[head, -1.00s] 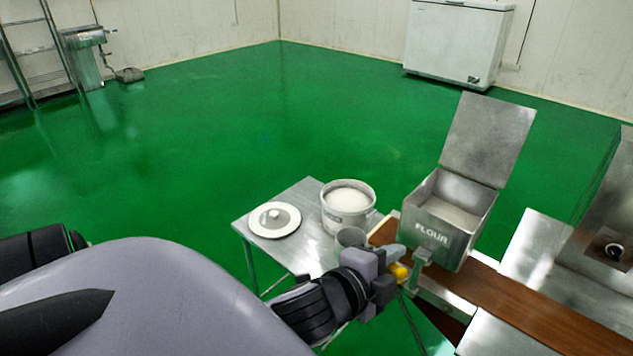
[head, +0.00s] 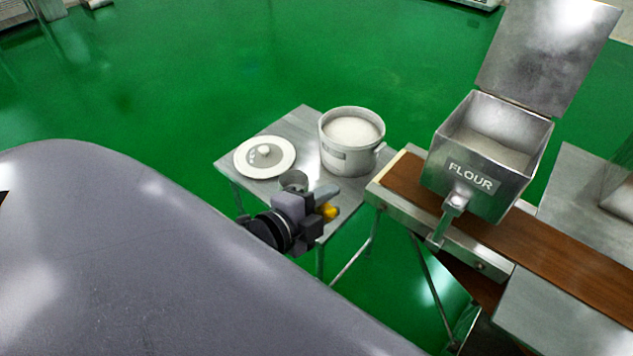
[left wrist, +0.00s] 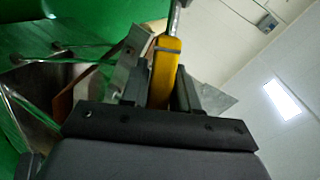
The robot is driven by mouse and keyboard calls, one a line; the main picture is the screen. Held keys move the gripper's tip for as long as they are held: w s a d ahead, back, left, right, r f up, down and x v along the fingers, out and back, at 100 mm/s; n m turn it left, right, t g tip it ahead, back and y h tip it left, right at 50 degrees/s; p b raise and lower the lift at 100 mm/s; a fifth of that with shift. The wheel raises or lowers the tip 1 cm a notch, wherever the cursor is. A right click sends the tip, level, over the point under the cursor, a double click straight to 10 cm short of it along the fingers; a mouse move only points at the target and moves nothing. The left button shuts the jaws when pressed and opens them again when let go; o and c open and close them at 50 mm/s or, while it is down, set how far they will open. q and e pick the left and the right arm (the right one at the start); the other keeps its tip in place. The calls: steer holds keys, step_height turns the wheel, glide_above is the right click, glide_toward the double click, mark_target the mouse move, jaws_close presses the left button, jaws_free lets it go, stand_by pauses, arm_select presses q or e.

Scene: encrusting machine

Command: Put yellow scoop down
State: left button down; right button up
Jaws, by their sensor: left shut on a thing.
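The scoop's yellow handle (head: 329,211) shows at the tips of my left gripper (head: 321,203) in the head view. In the left wrist view the yellow handle (left wrist: 164,75) stands between the fingers of my left gripper (left wrist: 162,88), which is shut on it. A grey metal bowl (head: 293,180), which looks like the scoop's, shows just behind the gripper. The gripper is over the front part of the small metal table (head: 300,122); I cannot tell whether the scoop touches the tabletop. My right gripper is not in view.
A white pot (head: 347,163) of white powder stands at the table's back right. A round white lid (head: 284,166) lies to its left. A metal flour box (head: 463,187) with an open lid stands on the brown conveyor (head: 411,183) at right. Little bare tabletop is left between them.

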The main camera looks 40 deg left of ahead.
arm_select(q)
steer(key=s+a+f+b, duration=0.2)
steer(key=f+b, duration=0.2)
steer(key=f, duration=0.3)
steer(key=s+a+f+b, duration=0.2)
steer(key=f+b, duration=0.2)
steer(key=f, duration=0.3)
steer(key=w+d+f+b, duration=0.1)
steer(key=w+d+b, duration=0.1)
steer(key=w, duration=1.5)
steer(key=shift+w+d+m+h, duration=0.35)
steer(key=shift+d+m+h, duration=0.05)
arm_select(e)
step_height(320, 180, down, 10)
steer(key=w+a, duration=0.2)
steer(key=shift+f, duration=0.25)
arm_select(q)
steer(key=shift+f+b, duration=0.15)
steer(key=shift+b, duration=0.15)
steer(key=c, duration=0.8)
jaws_free()
steer(key=shift+f, duration=0.1)
steer(key=shift+c, duration=0.2)
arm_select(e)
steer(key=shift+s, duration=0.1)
